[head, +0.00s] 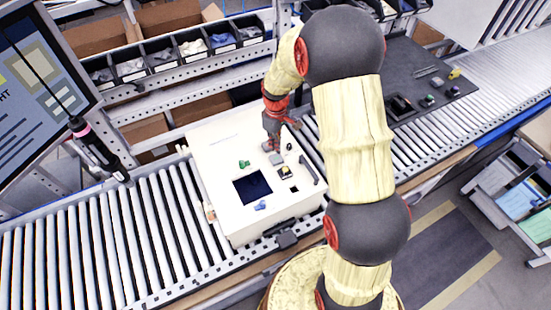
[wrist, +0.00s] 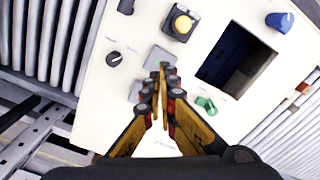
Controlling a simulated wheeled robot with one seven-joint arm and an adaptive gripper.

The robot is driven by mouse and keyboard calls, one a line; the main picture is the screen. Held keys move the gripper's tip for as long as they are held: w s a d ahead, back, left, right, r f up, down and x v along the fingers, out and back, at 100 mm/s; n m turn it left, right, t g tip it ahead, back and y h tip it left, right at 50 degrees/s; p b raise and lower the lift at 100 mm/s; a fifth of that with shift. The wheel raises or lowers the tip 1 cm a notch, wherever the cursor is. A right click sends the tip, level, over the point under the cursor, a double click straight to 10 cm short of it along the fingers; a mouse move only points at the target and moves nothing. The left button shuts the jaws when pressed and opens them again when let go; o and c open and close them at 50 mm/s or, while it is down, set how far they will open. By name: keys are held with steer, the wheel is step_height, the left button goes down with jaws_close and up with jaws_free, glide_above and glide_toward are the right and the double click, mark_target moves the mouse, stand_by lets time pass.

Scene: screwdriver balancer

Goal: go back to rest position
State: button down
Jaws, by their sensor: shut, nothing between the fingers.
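My gripper (head: 273,143) is low over the white panel box (head: 222,157), beside its far right part. In the wrist view my gripper (wrist: 164,72) is shut with nothing held, its tips over a grey square plate (wrist: 157,58) on the panel. I cannot tell whether the tips touch it. A yellow button on a black base (wrist: 181,24), a black knob (wrist: 114,58), a green knob (wrist: 206,104) and a blue knob (wrist: 280,21) surround it. A dark square opening (wrist: 236,58) lies to the right.
The box stands on a roller conveyor (head: 120,240). A screwdriver (head: 95,145) hangs at the left next to a monitor (head: 40,75). Parts bins (head: 165,60) line the back. A dark board with small parts (head: 425,90) lies at the right.

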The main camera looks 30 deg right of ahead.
stand_by(0.4)
steer(key=shift+s+m, duration=0.25)
steer(key=shift+m, duration=0.35)
steer(key=shift+s+a+f+m+g, duration=0.15)
steer(key=shift+s+f+m+g, duration=0.1)
steer(key=shift+s, duration=0.3)
steer(key=shift+s+a+f+m+g, duration=0.15)
steer(key=shift+s+m, duration=0.1)
steer(key=shift+s, duration=0.3)
steer(key=s, duration=0.1)
steer(key=s+r+m, duration=0.1)
steer(key=s+a+r+m, duration=0.1)
steer(key=s, duration=0.1)
steer(key=shift+s+r, duration=0.1)
steer(key=s+a+r+t+b, duration=0.2)
steer(key=s+a+r+b, duration=0.1)
steer(key=s, duration=0.3)
steer(key=s+a+r+m+t+b, duration=0.1)
steer(key=s+a+r+t+b, duration=0.1)
steer(key=s+r+b, duration=0.3)
steer(key=s+a+r+t+b, duration=0.2)
steer(key=s+a+r+b, duration=0.2)
steer(key=s+r, duration=0.2)
steer(key=shift+s+a+m, duration=0.25)
steer(key=shift+s+m, duration=0.15)
steer(key=shift+s, duration=0.35)
